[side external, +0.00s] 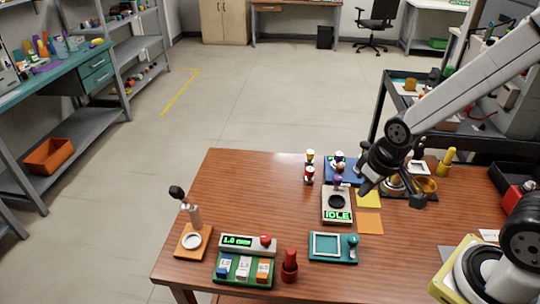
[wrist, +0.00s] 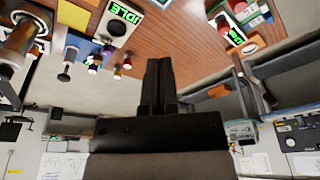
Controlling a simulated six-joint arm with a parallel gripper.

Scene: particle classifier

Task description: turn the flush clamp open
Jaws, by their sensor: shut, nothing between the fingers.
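My gripper (side external: 364,187) hangs at the end of my arm over the back right of the wooden table, above and beside a yellow square pad (side external: 370,199). In the wrist view its two dark fingers (wrist: 159,62) lie together with nothing between them. A pale device with a green IDLE screen (side external: 337,217) and a dark round opening stands left of the gripper; it also shows in the wrist view (wrist: 118,27). A blue-based unit (side external: 336,175) stands behind it, partly hidden by my arm. I cannot tell which part is the flush clamp.
A teal tray (side external: 348,257), a red bottle (side external: 290,268), a green rack (side external: 241,283), a display box (side external: 232,251) and an orange-based lever stand (side external: 193,254) are near the front. An orange pad (side external: 369,223) lies by the IDLE device. The table's back left is clear.

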